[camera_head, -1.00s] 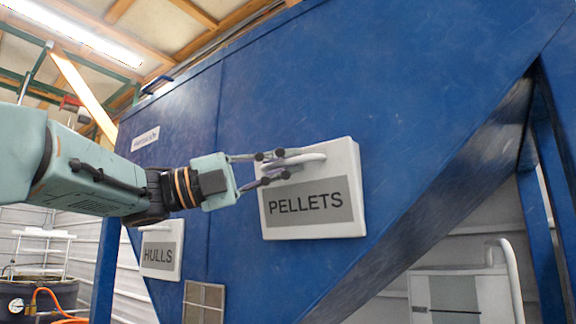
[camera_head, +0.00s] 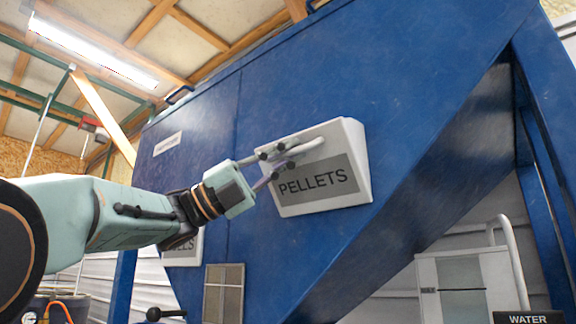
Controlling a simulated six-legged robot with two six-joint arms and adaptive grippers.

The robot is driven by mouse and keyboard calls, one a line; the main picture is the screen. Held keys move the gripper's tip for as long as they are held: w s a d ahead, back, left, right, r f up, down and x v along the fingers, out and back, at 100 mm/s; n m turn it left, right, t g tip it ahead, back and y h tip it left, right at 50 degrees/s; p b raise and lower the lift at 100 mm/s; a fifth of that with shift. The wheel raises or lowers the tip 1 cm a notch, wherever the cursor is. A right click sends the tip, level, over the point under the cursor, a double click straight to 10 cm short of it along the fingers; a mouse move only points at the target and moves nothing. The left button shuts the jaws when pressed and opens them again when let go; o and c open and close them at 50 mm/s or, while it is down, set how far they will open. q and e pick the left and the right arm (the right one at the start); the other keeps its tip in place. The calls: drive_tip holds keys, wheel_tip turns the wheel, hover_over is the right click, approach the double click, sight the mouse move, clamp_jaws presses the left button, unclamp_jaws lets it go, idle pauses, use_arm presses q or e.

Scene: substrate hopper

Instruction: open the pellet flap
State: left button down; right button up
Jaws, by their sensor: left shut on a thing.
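The pellet flap (camera_head: 297,208) is a pale grey panel labelled PELLETS on the sloping blue hopper (camera_head: 400,90). Its light bar handle (camera_head: 311,147) runs along the upper part of the panel. My left gripper (camera_head: 278,162) comes in from the left and is shut on the left end of this handle, with its dark-tipped fingers above and below the bar. The flap's right side face shows as a wedge, but I cannot tell how far it stands off the hopper. My right gripper is not in view.
A HULLS panel (camera_head: 184,257) is partly hidden behind my left arm. A framed mesh panel (camera_head: 223,292) sits below on the hopper. A pale cabinet (camera_head: 463,282) and a WATER sign (camera_head: 528,318) are at lower right. A dark knob (camera_head: 154,313) shows at the bottom left.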

use_arm(q)
drive_tip(key=shift+s+f+m+g+b, duration=0.15)
drive_tip(key=shift+f+m+g+b, duration=0.15)
drive_tip(key=shift+m+g+b, duration=0.15)
drive_tip(key=shift+a+t, duration=0.1)
drive_tip(key=shift+t, duration=0.15)
drive_tip(key=c, duration=1.7)
unclamp_jaws()
drive_tip(key=shift+a, duration=0.1)
drive_tip(key=v, duration=1.1)
drive_tip(key=shift+a+f, duration=0.2)
drive_tip(key=shift+f, duration=0.2)
